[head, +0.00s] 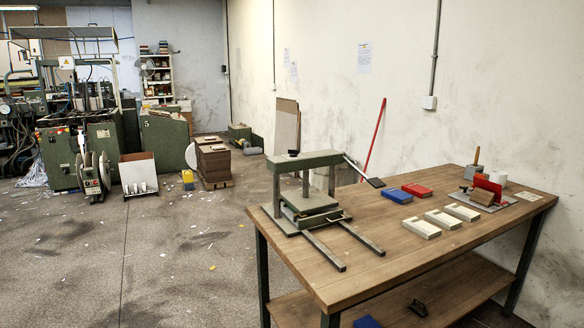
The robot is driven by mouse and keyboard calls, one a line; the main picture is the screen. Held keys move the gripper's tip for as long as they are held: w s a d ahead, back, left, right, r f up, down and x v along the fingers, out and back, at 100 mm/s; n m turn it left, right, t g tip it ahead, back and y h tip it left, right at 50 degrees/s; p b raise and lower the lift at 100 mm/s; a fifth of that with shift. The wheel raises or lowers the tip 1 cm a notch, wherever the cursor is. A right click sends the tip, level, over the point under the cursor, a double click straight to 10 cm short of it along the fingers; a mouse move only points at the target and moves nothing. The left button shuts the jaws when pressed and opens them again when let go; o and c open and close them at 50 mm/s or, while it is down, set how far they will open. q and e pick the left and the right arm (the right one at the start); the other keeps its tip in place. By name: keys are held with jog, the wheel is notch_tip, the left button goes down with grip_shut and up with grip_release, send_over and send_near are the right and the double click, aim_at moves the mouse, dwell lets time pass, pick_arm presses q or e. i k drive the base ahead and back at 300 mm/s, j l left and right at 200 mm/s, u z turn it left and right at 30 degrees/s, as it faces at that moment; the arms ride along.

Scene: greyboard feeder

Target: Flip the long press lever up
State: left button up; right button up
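A green press (305,190) stands on the left part of the wooden workbench (350,285). Its crossbeam rests on uprights above a flat plate, and two dark rails stick out toward the front. A thin metal lever (356,165) slants down to the right from the right end of the crossbeam. It ends in a dark, flat-looking grip (375,182) above the bench's back edge. Neither of my grippers is in the head view, and nothing touches the lever.
Blue (397,195) and red (417,190) blocks and several pale boxes (442,219) lie right of the press. A red pole (373,140) leans behind the bench. A red fixture (488,188) stands at the far right. The floor left of the bench is mostly open.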

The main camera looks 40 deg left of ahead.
aim_at(377, 184)
jog(key=u, duration=1)
jog(key=i+j+z, duration=0.35)
jog(key=i, duration=0.3)
jog(key=j, duration=0.1)
